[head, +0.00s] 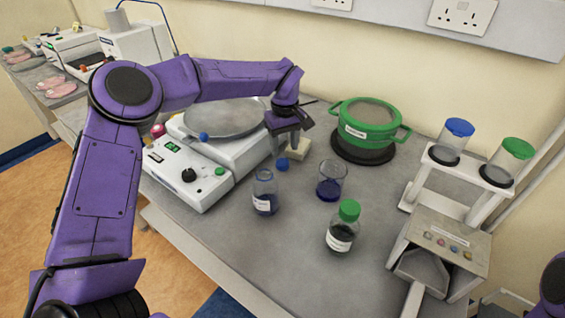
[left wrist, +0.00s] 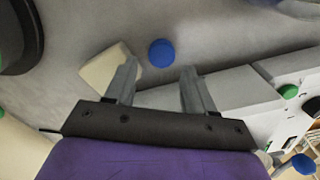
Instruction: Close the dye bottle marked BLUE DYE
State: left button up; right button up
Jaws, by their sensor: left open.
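The open dye bottle (head: 265,196) stands upright on the bench, clear glass with blue liquid low inside and a white label too small to read. Its neck is uncapped. A blue cap (head: 282,164) lies on the bench just behind it; the cap also shows in the left wrist view (left wrist: 161,53), just beyond the fingertips and in line with the gap between them. My left gripper (head: 287,149) is open and empty, pointing down above the cap. It also shows in the left wrist view (left wrist: 160,70). My right gripper is out of view.
A beige block (head: 298,149) lies beside the cap. A beaker of blue liquid (head: 331,181) and a green-capped bottle (head: 341,228) stand right of the dye bottle.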

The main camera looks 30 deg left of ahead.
aim_at(283, 162)
pick_arm(q)
jog(key=shift+f, duration=0.3)
jog(key=f, duration=0.1)
jog(key=f+p, duration=0.1)
jog(key=f, duration=0.2)
jog(key=shift+a+f+p, duration=0.1)
jog(key=shift+a+p, duration=0.15)
jog(key=shift+p, duration=0.15)
jog(key=shift+f, duration=0.5)
jog(key=c, duration=0.8)
